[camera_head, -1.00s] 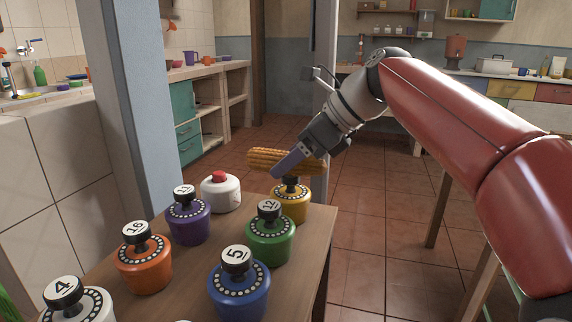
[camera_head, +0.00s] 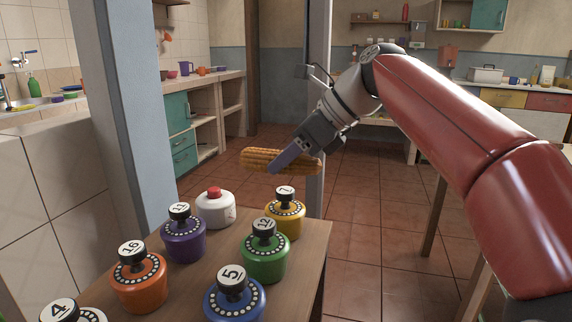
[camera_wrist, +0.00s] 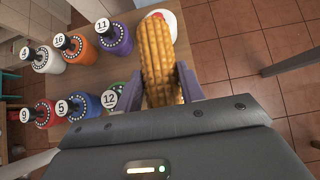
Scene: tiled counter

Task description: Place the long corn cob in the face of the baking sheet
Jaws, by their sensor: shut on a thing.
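The long corn cob (camera_head: 262,160) is yellow-orange and held across my gripper (camera_head: 277,166), above the far end of the wooden table. In the wrist view the corn cob (camera_wrist: 157,55) stands between the two purple-grey fingers of my gripper (camera_wrist: 165,88), which are shut on it. The fingers hide part of its sides and the gripper body hides its near end. I see no baking sheet in either view.
Numbered pots, including blue (camera_head: 235,299), green (camera_head: 265,255), orange (camera_head: 138,285), purple (camera_head: 184,240) and yellow (camera_head: 285,218), crowd the wooden table (camera_head: 312,245). A white bottle with a red cap (camera_head: 215,209) stands behind. A blue-grey post (camera_head: 130,110) is left. Tiled floor (camera_head: 370,220) is open right.

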